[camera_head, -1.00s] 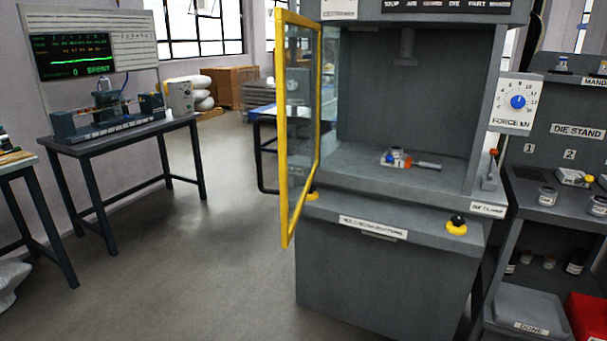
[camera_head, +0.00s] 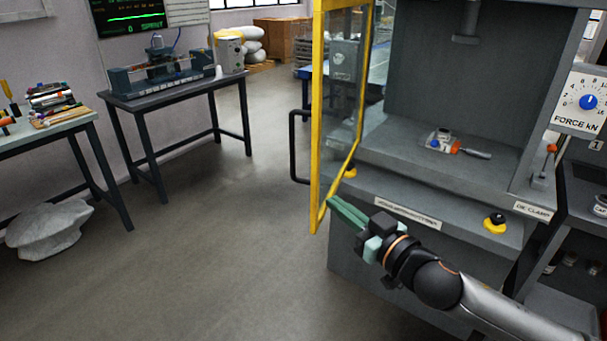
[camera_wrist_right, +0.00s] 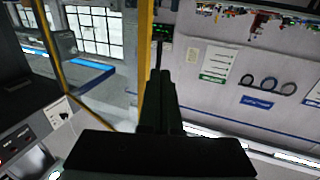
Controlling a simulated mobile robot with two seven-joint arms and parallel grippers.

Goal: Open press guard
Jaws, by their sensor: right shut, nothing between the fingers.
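The press guard (camera_head: 318,120) is a yellow-framed clear panel, swung out on the left side of the grey press (camera_head: 455,205), so the press opening is uncovered. My right gripper (camera_head: 333,204) is shut and empty. Its green fingertips are at the guard's lower outer corner; I cannot tell whether they touch the frame. In the right wrist view the shut fingers (camera_wrist_right: 160,78) point along the yellow guard frame (camera_wrist_right: 148,45). My left gripper is not in view.
Inside the press, a small fixture (camera_head: 443,143) with an orange-marked handle sits on the bed. A yellow button (camera_head: 495,225) is on the press front. A dark bench (camera_head: 175,88) stands at left. The floor (camera_head: 230,240) between is clear.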

